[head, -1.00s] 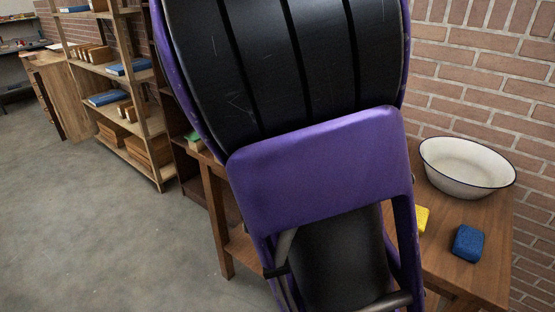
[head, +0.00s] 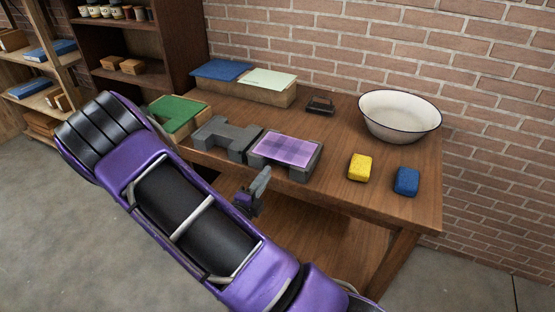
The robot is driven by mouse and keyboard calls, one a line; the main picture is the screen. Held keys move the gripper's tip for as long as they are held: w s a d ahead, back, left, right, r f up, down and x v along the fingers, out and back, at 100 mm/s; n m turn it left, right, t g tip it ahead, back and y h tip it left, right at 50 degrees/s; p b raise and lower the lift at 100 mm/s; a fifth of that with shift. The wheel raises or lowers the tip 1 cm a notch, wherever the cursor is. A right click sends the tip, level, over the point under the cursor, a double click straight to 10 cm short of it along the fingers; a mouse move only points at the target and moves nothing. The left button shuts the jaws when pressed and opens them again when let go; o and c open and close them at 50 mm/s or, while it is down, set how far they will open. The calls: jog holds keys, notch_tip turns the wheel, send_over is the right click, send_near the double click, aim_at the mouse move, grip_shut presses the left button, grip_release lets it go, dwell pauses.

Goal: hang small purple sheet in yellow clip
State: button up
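A small purple checked sheet (head: 287,148) lies flat on a dark grey block-like bed near the table's front edge. My gripper (head: 260,183) is just in front of that edge, below and to the left of the sheet and apart from it in the picture. Its fingers show small and nearly edge-on, so I cannot tell whether they are open or shut. I cannot make out a yellow clip. My purple arm crosses the lower left and hides part of the floor and the table's lower side.
On the wooden table (head: 420,208) stand a white basin (head: 399,117), a yellow block (head: 360,167), a blue block (head: 406,181), a grey stepped block (head: 225,138), a green-topped block (head: 176,112) and a small dark item (head: 320,105). Blue (head: 222,70) and pale green (head: 267,80) sheets lie behind.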

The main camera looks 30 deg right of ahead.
send_near(287, 150)
jog(key=shift+w+a+x, duration=0.1)
jog(key=shift+w+x, duration=0.05)
jog(key=shift+x, duration=0.95)
jog(key=shift+w+a+x, duration=0.1)
jog(key=shift+w+x, duration=0.05)
jog(key=shift+x, duration=0.95)
jog(key=shift+f, duration=0.1)
jog(key=shift+c, duration=0.2)
jog(key=shift+a, duration=0.1)
grip_shut()
jog(key=shift+r, duration=1.55)
jog(key=shift+s+a, duration=0.1)
